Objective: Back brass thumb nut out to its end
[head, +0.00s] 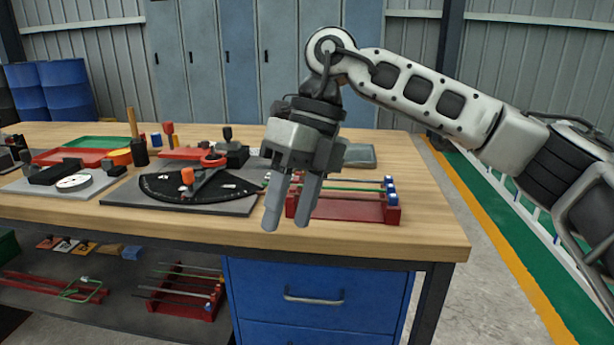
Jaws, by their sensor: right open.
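My right gripper (287,218) hangs in front of the workbench (420,232), fingers pointing down, open with a narrow gap and nothing between them. Its fingertips overlap the left end of a red rack (345,209) in the picture. The rack carries several thin rods, with blue pieces at their right ends. I cannot make out a brass thumb nut; it may be too small or hidden behind the gripper. My left gripper is not in view.
A black fan-shaped plate (165,187) with an orange knob (187,175) lies left of the gripper. A round white dial (74,182), red trays and a green tray (98,142) stand further left. Blue drawers (315,280) are under the bench. The bench's front right corner is clear.

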